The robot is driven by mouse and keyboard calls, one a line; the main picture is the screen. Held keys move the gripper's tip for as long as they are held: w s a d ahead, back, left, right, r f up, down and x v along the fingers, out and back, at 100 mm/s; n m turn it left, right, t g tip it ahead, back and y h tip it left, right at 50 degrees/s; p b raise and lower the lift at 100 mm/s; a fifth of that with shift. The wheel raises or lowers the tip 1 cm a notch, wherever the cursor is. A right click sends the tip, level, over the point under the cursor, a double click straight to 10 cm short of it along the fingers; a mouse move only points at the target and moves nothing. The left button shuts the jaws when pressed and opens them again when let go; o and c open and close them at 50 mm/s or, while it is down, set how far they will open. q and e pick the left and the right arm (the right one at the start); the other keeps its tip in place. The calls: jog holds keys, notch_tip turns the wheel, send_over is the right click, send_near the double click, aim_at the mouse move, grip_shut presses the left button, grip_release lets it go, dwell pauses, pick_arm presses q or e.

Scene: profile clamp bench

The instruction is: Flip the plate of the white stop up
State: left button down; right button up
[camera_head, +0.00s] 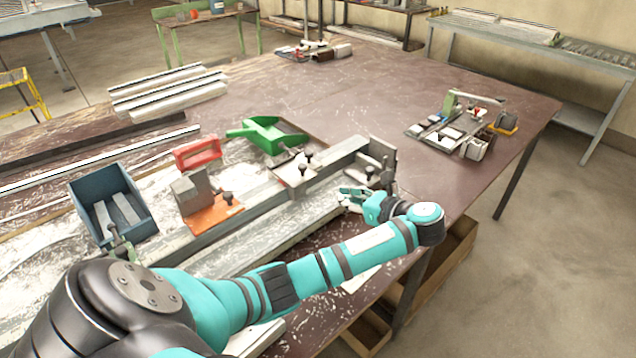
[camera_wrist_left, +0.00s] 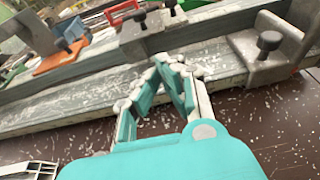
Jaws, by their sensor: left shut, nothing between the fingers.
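The white stop (camera_head: 296,172) sits on the long metal profile rail, with black knobs on it; it also shows at the top of the left wrist view (camera_wrist_left: 143,38). I cannot tell its plate's exact angle. My left gripper (camera_head: 350,193) is in front of the rail, to the right of the white stop and apart from it. In the left wrist view its fingertips (camera_wrist_left: 168,66) come together with nothing between them, below the white stop in the picture. My right gripper is not in view.
A grey end stop (camera_head: 383,160) stands at the rail's right end. An orange stop (camera_head: 213,216) sits further left on the rail. The brown table at right is mostly clear.

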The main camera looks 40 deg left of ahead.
aim_at(294, 174)
pick_arm(q)
jog(key=b+x, duration=0.4)
jog(key=x, duration=0.4)
jog(key=shift+a+f, duration=0.1)
jog(key=shift+f, duration=0.15)
jog(key=shift+a, duration=0.45)
jog(key=shift+w+a+f, duration=0.1)
jog(key=shift+a, duration=0.5)
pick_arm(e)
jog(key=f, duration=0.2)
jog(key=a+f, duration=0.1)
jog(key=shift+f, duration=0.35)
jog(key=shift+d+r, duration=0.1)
